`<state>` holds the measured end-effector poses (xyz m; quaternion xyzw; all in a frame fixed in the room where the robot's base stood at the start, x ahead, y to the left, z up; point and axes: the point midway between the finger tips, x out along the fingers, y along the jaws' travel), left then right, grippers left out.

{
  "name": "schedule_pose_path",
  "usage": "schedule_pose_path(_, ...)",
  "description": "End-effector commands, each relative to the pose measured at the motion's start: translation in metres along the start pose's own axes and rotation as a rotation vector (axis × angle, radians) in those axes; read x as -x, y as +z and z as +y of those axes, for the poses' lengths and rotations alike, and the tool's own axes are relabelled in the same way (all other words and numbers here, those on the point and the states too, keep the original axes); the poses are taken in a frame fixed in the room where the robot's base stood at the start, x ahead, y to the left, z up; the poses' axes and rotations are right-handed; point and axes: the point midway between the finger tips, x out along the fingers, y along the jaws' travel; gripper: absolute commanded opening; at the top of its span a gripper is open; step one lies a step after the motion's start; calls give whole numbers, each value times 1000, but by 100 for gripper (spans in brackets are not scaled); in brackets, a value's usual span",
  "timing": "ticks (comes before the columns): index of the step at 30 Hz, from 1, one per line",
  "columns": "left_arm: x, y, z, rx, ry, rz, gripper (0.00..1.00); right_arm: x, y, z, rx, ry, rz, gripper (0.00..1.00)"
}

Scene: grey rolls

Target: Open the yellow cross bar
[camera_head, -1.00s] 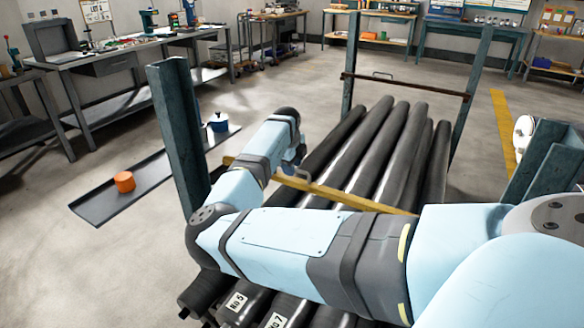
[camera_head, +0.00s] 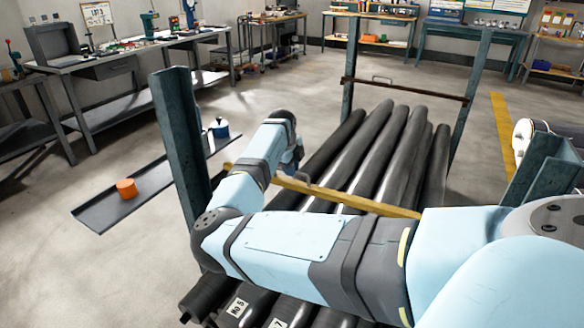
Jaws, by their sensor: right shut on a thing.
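The yellow cross bar (camera_head: 352,200) runs across the front of the rack, above the dark rolls (camera_head: 362,160). Its left end shows near the left front post (camera_head: 181,140); I cannot tell whether they touch. Its right part goes behind my arm. A small grey handle (camera_head: 302,180) stands on the bar. My right arm reaches in from the right and bends back toward the bar. My right gripper (camera_head: 298,160) is at the bar by the handle, shut on it, with its fingers mostly hidden by my wrist. My left gripper is not in view.
A rear bar (camera_head: 410,87) joins the two back posts. A low dark tray (camera_head: 100,215) with an orange object (camera_head: 126,188) and a blue pot (camera_head: 219,127) lies left of the rack. Workbenches line the walls. The floor between is clear.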

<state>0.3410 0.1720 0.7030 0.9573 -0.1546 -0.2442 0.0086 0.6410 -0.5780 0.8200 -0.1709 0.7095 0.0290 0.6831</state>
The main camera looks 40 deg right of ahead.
Motion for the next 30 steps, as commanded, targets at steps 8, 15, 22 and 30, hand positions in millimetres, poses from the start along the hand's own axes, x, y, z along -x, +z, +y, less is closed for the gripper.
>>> schedule_pose_path(8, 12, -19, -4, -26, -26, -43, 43, 53, 14, -12, 36, -6, 155, 0)
schedule_pose_path(15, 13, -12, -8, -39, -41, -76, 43, 91, 38, -20, 69, -10, 331, 0)
schedule_pose_path(22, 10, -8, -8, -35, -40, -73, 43, 112, 58, -24, 90, -9, 447, 0)
schedule_pose_path(30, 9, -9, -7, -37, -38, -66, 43, 127, 72, -26, 105, -7, 521, 0)
